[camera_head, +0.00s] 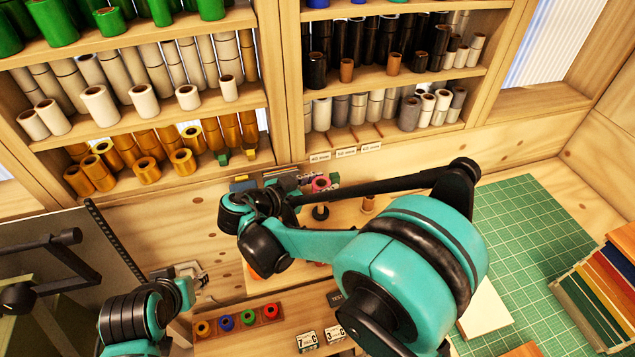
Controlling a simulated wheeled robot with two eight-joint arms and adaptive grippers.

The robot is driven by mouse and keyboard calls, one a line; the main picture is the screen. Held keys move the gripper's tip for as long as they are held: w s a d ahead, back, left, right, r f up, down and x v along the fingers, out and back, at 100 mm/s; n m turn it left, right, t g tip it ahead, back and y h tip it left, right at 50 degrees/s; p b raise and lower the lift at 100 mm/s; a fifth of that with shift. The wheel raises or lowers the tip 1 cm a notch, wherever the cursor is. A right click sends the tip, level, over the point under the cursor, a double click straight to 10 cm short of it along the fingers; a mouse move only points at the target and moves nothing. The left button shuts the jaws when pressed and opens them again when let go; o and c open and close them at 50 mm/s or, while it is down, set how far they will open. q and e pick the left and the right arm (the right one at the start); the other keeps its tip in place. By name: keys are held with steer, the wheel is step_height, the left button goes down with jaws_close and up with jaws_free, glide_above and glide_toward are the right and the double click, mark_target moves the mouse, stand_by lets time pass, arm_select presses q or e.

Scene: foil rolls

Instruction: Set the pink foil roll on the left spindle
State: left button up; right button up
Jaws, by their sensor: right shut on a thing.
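The pink foil roll (321,184) is small in the head view, just above a black spindle-like post (320,212) on a pale wooden board. My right gripper (309,187) reaches in from the left of the roll and is shut on it; its fingers are small and partly hidden by my wrist. A second, wooden post (368,204) stands to the right on the board. My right forearm hides part of the board. My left gripper (186,286) is low at the left, away from the roll; its fingers are unclear.
Shelves of green, white, gold and black rolls stand behind. A wooden tray (237,333) with several coloured rings is at the lower middle, beside small number cards (307,341). A green cutting mat (530,225) and a stack of coloured sheets (600,290) are at right.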

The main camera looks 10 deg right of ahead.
mark_target(320, 201)
steer(key=shift+w+f+b, duration=0.2)
steer(key=shift+f+b, duration=0.3)
steer(key=shift+f, duration=0.45)
steer(key=shift+s+f+b, duration=0.15)
steer(key=shift+f+b, duration=0.15)
steer(key=shift+f, duration=0.1)
steer(key=shift+f+b, duration=1.9)
steer(key=shift+f, duration=0.2)
steer(key=o, duration=1.3)
steer(key=shift+c, duration=0.2)
steer(key=shift+a, duration=0.1)
steer(key=v, duration=1.2)
